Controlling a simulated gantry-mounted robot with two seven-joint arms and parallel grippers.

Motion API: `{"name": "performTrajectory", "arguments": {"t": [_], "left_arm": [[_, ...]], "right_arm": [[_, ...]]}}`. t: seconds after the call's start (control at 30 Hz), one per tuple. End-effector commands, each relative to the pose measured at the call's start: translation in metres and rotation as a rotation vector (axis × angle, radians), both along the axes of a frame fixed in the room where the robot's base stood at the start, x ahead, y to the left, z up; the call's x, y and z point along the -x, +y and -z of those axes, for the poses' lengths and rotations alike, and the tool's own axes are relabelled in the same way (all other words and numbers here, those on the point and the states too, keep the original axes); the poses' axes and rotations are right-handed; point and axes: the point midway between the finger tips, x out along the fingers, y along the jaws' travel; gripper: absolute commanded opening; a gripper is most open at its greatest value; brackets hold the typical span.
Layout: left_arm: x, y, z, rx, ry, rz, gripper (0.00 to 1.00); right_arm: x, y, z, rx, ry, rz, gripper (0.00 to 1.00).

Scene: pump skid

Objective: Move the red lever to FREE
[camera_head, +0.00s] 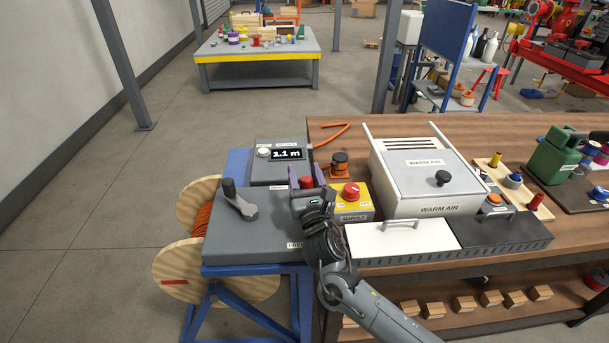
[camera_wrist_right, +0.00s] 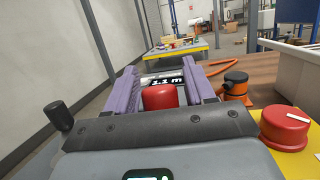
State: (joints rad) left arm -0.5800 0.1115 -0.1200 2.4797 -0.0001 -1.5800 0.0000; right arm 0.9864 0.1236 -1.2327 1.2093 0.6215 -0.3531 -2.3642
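The red lever's knob (camera_head: 306,182) stands near the right edge of a grey reel unit (camera_head: 245,238). A FREE label (camera_head: 295,245) is at the unit's front; another label beside the knob is too small to read surely. My right gripper (camera_head: 306,172) is at the knob, with its purple fingers on either side of it. In the right wrist view the red knob (camera_wrist_right: 160,96) sits between the spread fingers (camera_wrist_right: 160,70), with little gap; contact cannot be told. My wrist hides the lever's lower part and slot. My left gripper is not in view.
A black-handled crank (camera_head: 238,200) is on the unit's left. A display box (camera_head: 280,163) reads 1.1 m behind. A white warm-air box (camera_head: 430,175) is further right on the bench.

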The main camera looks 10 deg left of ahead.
Motion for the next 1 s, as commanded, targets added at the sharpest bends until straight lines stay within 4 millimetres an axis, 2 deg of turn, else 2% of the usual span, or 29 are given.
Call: {"name": "performTrajectory", "arguments": {"t": [0.33, 0.47, 1.0], "left_arm": [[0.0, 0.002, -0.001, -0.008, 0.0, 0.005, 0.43], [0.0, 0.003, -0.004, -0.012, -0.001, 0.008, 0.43], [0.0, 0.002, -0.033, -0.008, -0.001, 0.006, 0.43]], "right_arm": [[0.001, 0.0, 0.0, -0.001, 0.0, 0.0, 0.59], [0.007, -0.002, 0.001, 0.0, 0.001, -0.001, 0.59], [0.084, -0.028, 0.021, -0.001, 0.002, -0.001, 0.59]]}}
